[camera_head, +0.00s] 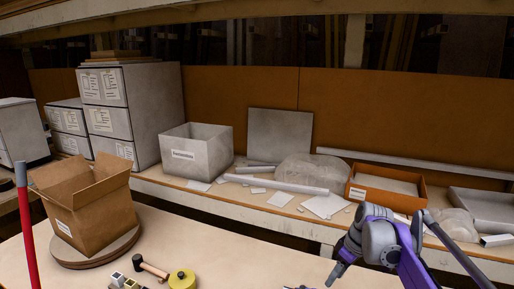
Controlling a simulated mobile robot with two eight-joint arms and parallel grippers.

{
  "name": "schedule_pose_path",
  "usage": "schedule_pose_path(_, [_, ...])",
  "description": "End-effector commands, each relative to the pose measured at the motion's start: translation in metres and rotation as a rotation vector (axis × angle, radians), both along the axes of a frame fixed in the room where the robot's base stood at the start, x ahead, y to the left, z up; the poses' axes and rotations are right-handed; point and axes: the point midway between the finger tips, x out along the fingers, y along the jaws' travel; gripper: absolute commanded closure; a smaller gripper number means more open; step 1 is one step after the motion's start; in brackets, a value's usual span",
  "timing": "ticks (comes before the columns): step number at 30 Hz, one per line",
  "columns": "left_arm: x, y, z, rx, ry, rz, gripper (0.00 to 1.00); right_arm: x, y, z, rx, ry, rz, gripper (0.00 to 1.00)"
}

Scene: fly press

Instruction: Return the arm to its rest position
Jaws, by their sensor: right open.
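My right arm, purple and grey, comes in at the lower right. Its gripper (337,272) points down and left over the front of the pale table (235,262). The jaws are open, with nothing seen between them, though the lower picture edge crops this area. My left arm and gripper are not in view.
An open cardboard box (98,213) stands on a round wooden board (70,255) at the left. A mallet (152,268), a yellow roll (182,279) and small metal blocks (122,281) lie near the front edge. A red pole (27,235) stands far left. The table's middle is clear.

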Motion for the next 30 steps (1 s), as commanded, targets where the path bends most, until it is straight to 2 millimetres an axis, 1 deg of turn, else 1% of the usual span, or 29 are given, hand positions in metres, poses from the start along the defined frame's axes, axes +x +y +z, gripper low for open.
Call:
schedule_pose_path(1, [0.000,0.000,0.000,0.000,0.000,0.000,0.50,-0.020,0.008,0.004,-0.012,-0.009,-0.043,0.50])
schedule_pose_path(5, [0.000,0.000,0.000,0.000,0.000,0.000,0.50,-0.067,0.021,0.006,-0.040,-0.038,-0.168,0.50])
schedule_pose_path(6, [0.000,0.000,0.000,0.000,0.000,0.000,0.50,-0.082,0.025,0.004,-0.046,-0.048,-0.206,0.50])
schedule_pose_path(8, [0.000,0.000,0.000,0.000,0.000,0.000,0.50,-0.106,0.030,0.001,-0.054,-0.066,-0.263,0.50])
schedule_pose_path(9, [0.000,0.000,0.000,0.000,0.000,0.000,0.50,-0.121,0.033,-0.002,-0.056,-0.079,-0.300,0.50])
schedule_pose_path(11, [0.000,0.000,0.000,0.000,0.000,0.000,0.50,-0.145,0.036,-0.009,-0.060,-0.099,-0.355,0.50])
schedule_pose_path(12, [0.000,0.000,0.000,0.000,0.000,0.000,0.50,-0.161,0.039,-0.014,-0.060,-0.113,-0.391,0.50])
schedule_pose_path(14, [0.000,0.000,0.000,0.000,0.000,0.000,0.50,-0.185,0.042,-0.024,-0.059,-0.135,-0.445,0.50])
schedule_pose_path(15, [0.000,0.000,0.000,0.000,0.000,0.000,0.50,-0.201,0.043,-0.032,-0.057,-0.150,-0.480,0.50])
schedule_pose_path(18, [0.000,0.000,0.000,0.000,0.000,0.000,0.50,-0.236,0.046,-0.052,-0.046,-0.186,-0.560,0.50])
schedule_pose_path(21, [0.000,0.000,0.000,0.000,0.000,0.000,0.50,-0.262,0.047,-0.071,-0.032,-0.218,-0.622,0.50])
schedule_pose_path(24, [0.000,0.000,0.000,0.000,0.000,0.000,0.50,-0.279,0.048,-0.085,-0.019,-0.238,-0.665,0.50])
schedule_pose_path(27, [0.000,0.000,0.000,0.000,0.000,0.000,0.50,-0.288,0.048,-0.092,-0.013,-0.249,-0.688,0.50])
schedule_pose_path(30, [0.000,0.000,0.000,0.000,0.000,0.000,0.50,-0.290,0.048,-0.094,-0.010,-0.252,-0.695,0.50])
